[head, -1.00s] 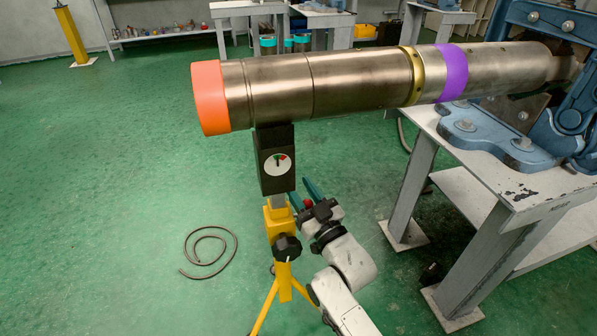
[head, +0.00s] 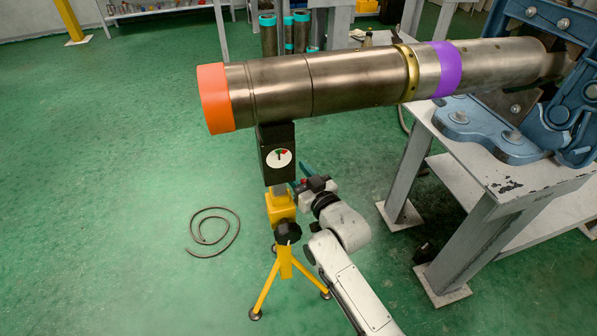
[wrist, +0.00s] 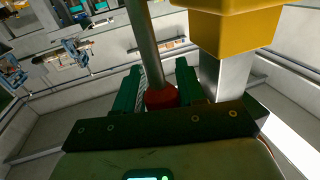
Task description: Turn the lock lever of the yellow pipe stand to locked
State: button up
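The yellow pipe stand (head: 281,207) stands on a tripod, its dark head with a round gauge (head: 279,158) under the pipe (head: 350,82). A black knob (head: 288,232) sits on its front. The lock lever is a metal rod (wrist: 146,45) ending in a red knob (wrist: 161,97); the knob also shows at the stand's right side in the head view (head: 304,181). My gripper (wrist: 160,88) has its green fingers on either side of the red knob, which fills the gap between them. The rod runs out between the fingers, nearer the left one. Contact is partly hidden.
A grey workbench (head: 500,188) with a blue vise (head: 490,135) stands at the right, holding the pipe's far end. A coiled hose (head: 214,232) lies on the green floor at the left. The floor left of the stand is otherwise clear.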

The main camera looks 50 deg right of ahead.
jog(key=s+a+r+p, duration=0.2)
jog(key=s+p, duration=0.2)
jog(key=s, duration=0.1)
jog(key=s+a+r+p, duration=0.2)
jog(key=s+r+p, duration=0.1)
jog(key=s+p, duration=0.1)
jog(key=shift+s+r, duration=0.2)
jog(key=shift+s, duration=0.55)
dwell(0.5)
dwell(0.4)
